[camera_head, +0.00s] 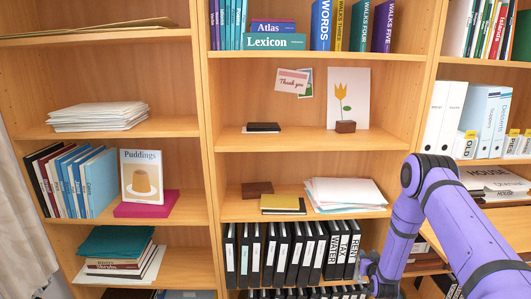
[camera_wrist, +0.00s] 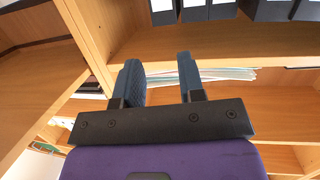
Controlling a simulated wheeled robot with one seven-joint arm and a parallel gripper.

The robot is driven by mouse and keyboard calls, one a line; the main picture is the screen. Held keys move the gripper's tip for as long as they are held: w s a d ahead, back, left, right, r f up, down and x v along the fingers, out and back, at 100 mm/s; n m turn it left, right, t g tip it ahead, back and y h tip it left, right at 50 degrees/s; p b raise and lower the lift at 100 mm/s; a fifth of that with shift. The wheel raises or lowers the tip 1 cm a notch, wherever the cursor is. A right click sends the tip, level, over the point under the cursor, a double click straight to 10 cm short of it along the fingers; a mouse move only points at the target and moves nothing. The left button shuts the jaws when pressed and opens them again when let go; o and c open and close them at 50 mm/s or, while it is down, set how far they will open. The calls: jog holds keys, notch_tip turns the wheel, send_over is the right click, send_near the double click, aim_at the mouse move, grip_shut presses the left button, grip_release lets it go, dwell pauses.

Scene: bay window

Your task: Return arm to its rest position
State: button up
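My purple arm reaches in from the right side of the head view, bent, with its end hanging low. My gripper (camera_head: 368,268) shows there as a small dark shape in front of the right end of a row of black binders (camera_head: 285,252). In the wrist view my gripper (camera_wrist: 158,64) has two dark fingers standing apart with nothing between them. The gripper is open and empty. How far the fingers are from the shelf edge cannot be told.
A wooden bookcase (camera_head: 204,110) fills the view. Its middle bay holds a tulip card (camera_head: 346,92), loose papers (camera_head: 345,193) and a yellow book (camera_head: 282,203). A Puddings book (camera_head: 142,177) stands at left. White binders (camera_head: 445,115) stand at right, close to my arm. A curtain (camera_head: 22,200) hangs at far left.

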jog(key=a+r+g, duration=0.3)
jog(key=r+g, duration=0.1)
jog(key=r, duration=2.6)
jog(key=s+a+r+g+y, duration=0.1)
jog(key=s+a+r, duration=0.1)
jog(key=s+r, duration=0.65)
jog(key=s+a+r+g, duration=0.3)
jog(key=s+r, duration=1)
jog(key=s, duration=0.4)
jog(key=s+a+r+n+g, duration=0.1)
jog(key=s+g, duration=0.1)
jog(key=s, duration=1.9)
jog(key=shift+s+a+y, duration=0.2)
jog(key=shift+y, duration=0.1)
jog(key=shift+o, duration=0.2)
jog(key=shift+r, duration=0.1)
